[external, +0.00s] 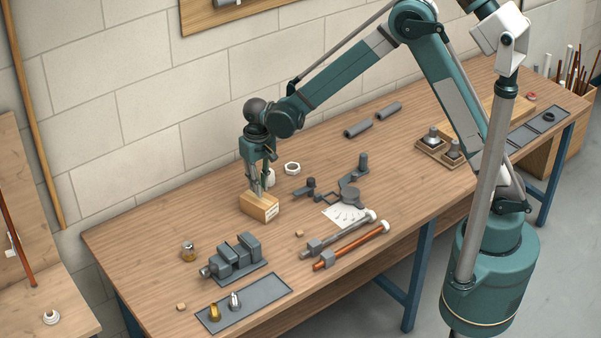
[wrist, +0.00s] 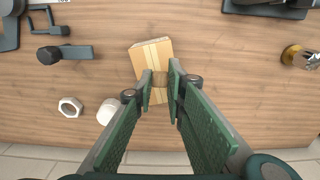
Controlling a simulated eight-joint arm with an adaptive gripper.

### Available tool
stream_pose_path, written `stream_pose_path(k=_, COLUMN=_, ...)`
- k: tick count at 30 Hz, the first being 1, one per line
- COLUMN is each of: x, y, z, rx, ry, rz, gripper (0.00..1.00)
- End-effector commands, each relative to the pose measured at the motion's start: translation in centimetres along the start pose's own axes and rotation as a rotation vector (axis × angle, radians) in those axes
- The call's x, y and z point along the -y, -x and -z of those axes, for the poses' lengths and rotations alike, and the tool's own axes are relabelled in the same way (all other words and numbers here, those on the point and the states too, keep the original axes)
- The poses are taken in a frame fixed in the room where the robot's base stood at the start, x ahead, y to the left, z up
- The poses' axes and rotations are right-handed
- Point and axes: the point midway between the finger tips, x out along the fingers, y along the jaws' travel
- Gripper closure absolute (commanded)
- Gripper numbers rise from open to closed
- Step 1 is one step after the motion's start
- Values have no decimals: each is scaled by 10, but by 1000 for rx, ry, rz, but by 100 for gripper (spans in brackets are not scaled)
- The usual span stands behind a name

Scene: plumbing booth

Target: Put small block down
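The small block (wrist: 160,79) is a small brown wooden cube between my two fingertips in the wrist view. My gripper (wrist: 161,79) appears shut on it, with a fingertip on each side. The larger block also shows in the wrist view (wrist: 149,56), below the small block. I cannot tell whether the small block touches its top. The fingers hide part of both blocks.
A white nut (external: 292,168) and a white cylinder (wrist: 109,111) stand close by. A grey vise (external: 235,257), a brass-coloured fitting (external: 188,251) and a dark tray (external: 243,303) are nearer the front. Two other small wooden cubes (external: 299,233) (external: 181,307) lie on the bench, with bare wood around them.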

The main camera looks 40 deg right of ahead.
Motion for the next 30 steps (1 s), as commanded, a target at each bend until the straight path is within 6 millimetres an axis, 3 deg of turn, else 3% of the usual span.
stream_pose_path(k=11, x=0, y=-2, z=0, rx=0, ry=0, rz=0, gripper=90)
stream_pose_path(k=22, x=0, y=-33, z=0, rx=0, ry=0, rz=0, gripper=90)
stream_pose_path(k=30, x=0, y=-38, z=0, rx=0, ry=0, rz=0, gripper=90)
